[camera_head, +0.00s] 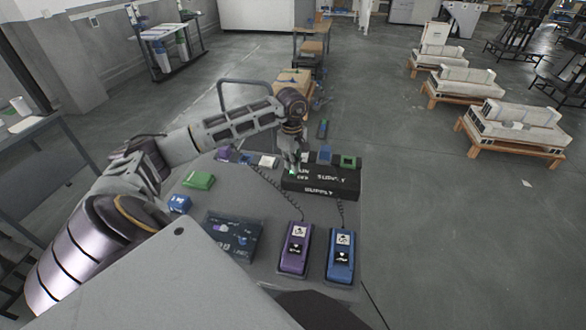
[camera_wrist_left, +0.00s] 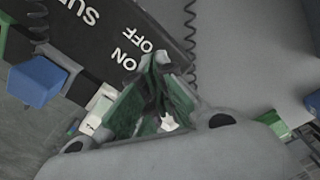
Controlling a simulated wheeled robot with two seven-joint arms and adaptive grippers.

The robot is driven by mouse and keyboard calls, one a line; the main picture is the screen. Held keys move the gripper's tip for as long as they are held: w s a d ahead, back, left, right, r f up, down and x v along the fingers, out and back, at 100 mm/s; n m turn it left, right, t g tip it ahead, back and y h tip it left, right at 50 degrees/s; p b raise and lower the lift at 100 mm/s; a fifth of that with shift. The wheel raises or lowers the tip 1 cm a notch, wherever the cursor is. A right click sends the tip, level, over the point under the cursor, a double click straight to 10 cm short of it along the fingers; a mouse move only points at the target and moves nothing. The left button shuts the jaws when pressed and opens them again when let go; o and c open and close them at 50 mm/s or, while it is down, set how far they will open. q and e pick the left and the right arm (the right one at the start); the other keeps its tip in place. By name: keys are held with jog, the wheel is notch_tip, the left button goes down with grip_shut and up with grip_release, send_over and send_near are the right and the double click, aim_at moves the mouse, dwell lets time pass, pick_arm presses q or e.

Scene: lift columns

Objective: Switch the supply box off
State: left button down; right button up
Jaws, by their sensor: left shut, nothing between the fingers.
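The black supply box (camera_head: 335,185) stands near the middle of the table with white "SUPPLY" and "ON OFF" lettering. In the left wrist view its dark top (camera_wrist_left: 110,25) fills the upper left, with "ON" and "OFF" readable just beyond my fingers. My left gripper (camera_head: 295,170) is shut and empty, over the left end of the box at the lettering. In the left wrist view its green-grey fingertips (camera_wrist_left: 158,65) meet close beside the "ON OFF" marking. The switch itself is hidden behind the fingers, so its position cannot be told. My right gripper is not in view.
A purple pendant (camera_head: 296,248) and a blue pendant (camera_head: 341,257) lie in front, with coiled cords running to the box. A dark printed panel (camera_head: 233,235), a green block (camera_head: 199,180) and a blue block (camera_head: 180,203) lie left. Bare table lies between.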

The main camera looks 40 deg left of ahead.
pick_arm(q)
jog(key=shift+f+b, duration=0.7)
jog(key=shift+f, duration=0.3)
dwell(1.2)
jog(key=shift+r, duration=0.2)
jog(key=shift+r+p, duration=2.05)
jog(key=shift+r, duration=1.3)
jog(key=shift+r, duration=0.15)
notch_tip(320, 180, up, 9)
jog(key=p, duration=0.9)
jog(key=shift+r+p, duration=0.5)
jog(key=shift+p, duration=0.05)
jog(key=shift+f, duration=0.15)
